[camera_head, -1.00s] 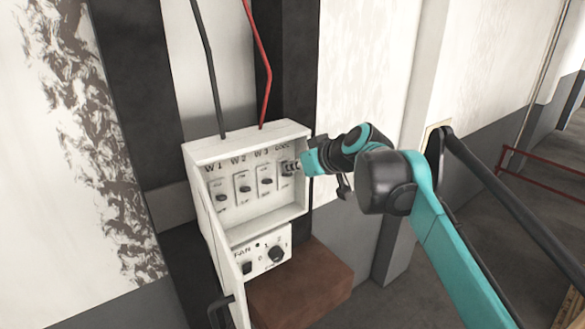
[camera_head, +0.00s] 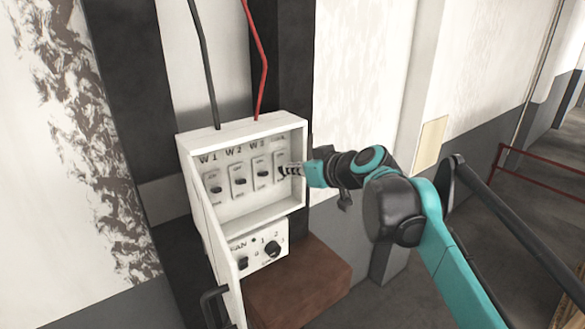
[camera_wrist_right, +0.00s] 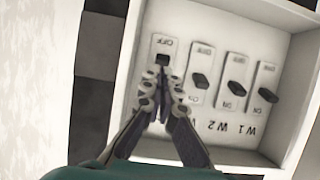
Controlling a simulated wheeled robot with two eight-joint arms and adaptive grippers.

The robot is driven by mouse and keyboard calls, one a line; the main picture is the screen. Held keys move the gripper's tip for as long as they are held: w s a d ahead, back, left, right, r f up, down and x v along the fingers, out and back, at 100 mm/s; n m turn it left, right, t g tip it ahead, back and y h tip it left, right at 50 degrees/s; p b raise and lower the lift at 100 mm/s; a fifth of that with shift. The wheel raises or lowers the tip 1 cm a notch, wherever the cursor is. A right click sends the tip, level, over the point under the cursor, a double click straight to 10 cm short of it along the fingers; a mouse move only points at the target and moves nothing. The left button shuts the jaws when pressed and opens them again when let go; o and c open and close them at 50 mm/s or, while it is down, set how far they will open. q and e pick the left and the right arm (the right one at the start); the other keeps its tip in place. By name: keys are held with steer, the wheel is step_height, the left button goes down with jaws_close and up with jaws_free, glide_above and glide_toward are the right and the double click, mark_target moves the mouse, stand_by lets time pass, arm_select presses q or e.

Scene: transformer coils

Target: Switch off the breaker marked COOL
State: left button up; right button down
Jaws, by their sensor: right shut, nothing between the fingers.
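In the head view, the COOL breaker (camera_head: 280,152) is the rightmost in the white box; its blurred label is above it and my right gripper covers much of it. In the right wrist view, rotated, it is the leftmost breaker (camera_wrist_right: 164,42), with its black toggle (camera_wrist_right: 162,60) close under the OFF lettering, unlike the other toggles. My right gripper (camera_head: 283,170) is shut and empty. Its fingertips (camera_wrist_right: 163,92) appear just on the ON side of that toggle; I cannot tell whether they touch it. My left gripper is not in view.
Breakers W1 (camera_head: 213,182), W2 (camera_head: 239,180) and W3 (camera_head: 262,173) stand in a row beside COOL. The box rim (camera_head: 303,160) is close to the gripper. A FAN panel (camera_head: 258,258) lies below. The box door (camera_head: 216,245) hangs open at left.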

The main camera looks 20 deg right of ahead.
steer(key=shift+r, duration=0.15)
steer(key=shift+r+p, duration=0.65)
steer(key=shift+f, duration=0.1)
